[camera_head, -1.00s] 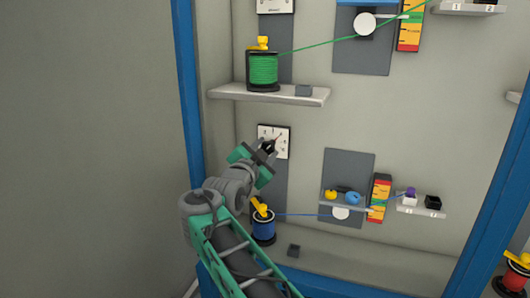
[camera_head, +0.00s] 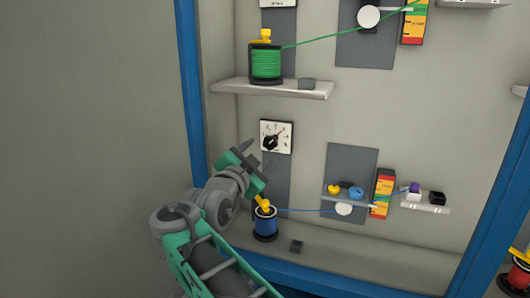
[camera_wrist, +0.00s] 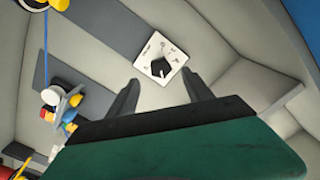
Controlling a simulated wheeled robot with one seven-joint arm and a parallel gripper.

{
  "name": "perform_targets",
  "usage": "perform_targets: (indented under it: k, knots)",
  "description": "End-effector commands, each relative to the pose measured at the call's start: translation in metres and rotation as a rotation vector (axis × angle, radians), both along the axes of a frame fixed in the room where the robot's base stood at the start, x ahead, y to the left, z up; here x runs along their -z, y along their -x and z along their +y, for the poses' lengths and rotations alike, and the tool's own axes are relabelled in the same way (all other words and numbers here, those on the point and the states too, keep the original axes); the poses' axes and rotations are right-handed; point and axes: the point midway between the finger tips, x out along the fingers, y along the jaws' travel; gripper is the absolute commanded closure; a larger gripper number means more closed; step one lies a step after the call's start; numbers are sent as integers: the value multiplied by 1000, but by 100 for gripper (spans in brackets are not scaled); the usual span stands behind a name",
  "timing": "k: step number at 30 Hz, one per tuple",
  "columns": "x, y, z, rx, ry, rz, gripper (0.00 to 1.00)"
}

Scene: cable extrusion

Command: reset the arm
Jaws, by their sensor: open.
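My gripper (camera_head: 256,157) is in the head view, in front of the lower panel, just below and left of a white dial plate with a black knob (camera_head: 275,137). In the wrist view my gripper's two dark fingers (camera_wrist: 160,98) stand apart with nothing between them. The knob (camera_wrist: 159,67) shows beyond the fingertips there, clear of them. My arm reaches in from the bottom of the head view.
A shelf (camera_head: 272,88) holding a green spool (camera_head: 266,64) is above. A blue spool (camera_head: 265,222) stands close below my gripper, its blue cable running right to a small shelf (camera_head: 424,206). A blue frame post (camera_head: 188,90) is at left; grey wall beyond it is bare.

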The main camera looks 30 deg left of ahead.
Motion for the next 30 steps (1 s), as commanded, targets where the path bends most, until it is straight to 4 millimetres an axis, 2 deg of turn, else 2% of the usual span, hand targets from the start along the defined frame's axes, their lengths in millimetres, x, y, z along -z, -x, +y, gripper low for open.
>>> perform_targets:
  k: [3, 13, 17, 20, 21, 23, 24, 26, 27, 29, 30]
  knots:
    - [0, 8, -2, 1, -1, 0, 41]
    - [0, 8, -3, 1, 0, 0, 41]
    - [-5, -8, -20, 14, 29, 26, 41]
    - [-10, -44, -66, 40, 109, 100, 41]
    - [-10, -60, -95, 52, 154, 145, 41]
    - [-6, -79, -142, 63, 231, 224, 41]
    - [-2, -88, -175, 68, 281, 281, 41]
    - [6, -93, -224, 66, 352, 365, 41]
    - [12, -92, -257, 64, 397, 424, 41]
    - [22, -83, -306, 53, 460, 514, 41]
    - [30, -74, -337, 41, 498, 573, 41]
